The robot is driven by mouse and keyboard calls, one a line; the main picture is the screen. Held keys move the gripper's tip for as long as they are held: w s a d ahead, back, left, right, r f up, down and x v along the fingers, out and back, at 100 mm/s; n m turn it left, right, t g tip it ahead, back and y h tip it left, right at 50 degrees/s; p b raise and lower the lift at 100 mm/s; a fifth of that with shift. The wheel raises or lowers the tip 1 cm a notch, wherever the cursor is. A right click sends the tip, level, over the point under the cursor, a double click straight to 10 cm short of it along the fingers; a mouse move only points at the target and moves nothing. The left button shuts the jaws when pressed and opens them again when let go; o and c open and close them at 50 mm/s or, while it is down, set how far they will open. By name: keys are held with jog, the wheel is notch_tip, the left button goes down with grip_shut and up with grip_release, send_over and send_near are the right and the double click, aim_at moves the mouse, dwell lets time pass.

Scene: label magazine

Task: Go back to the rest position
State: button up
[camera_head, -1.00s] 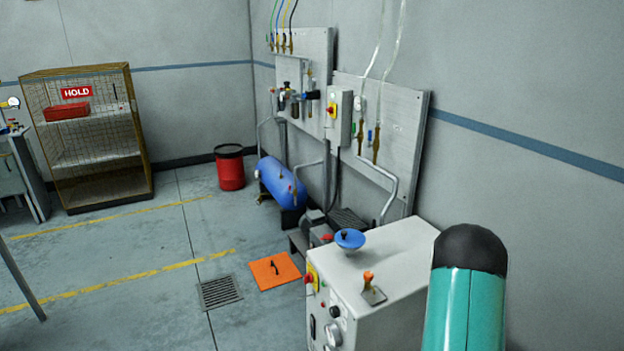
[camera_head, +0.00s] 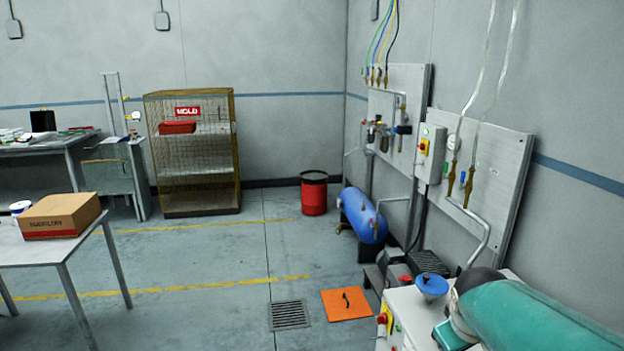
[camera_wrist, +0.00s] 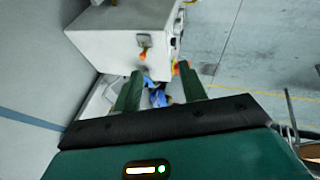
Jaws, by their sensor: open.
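My gripper (camera_wrist: 160,86) shows in the wrist view with its two green fingers apart. Nothing is visibly held between them. Something blue shows beyond the gap, too small and blurred to identify. In the head view my teal arm lies across the lower right corner, over part of a pale machine cabinet (camera_head: 400,303) with a blue round knob (camera_head: 432,285) on top. The cabinet also fills the top of the wrist view (camera_wrist: 115,42), with an orange-tipped lever (camera_wrist: 143,53) on it. My gripper's fingers cannot be made out in the head view.
A table (camera_head: 30,250) with a cardboard box (camera_head: 60,216) stands at left. A mesh HOLD cage (camera_head: 195,195), red drum (camera_head: 314,196) and blue tank (camera_head: 362,215) stand farther back. An orange floor plate (camera_head: 347,304) lies beside a drain grate (camera_head: 289,314). The middle floor is clear.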

jog(key=s+a+r+m+y, duration=0.2)
jog(key=s+a+r+m, duration=0.1)
jog(key=s+a, duration=0.9)
jog(key=shift+s+a+t+y, duration=0.3)
jog(key=shift+a+t+y, duration=0.05)
jog(key=shift+t+y, duration=0.05)
jog(key=shift+c, duration=0.6)
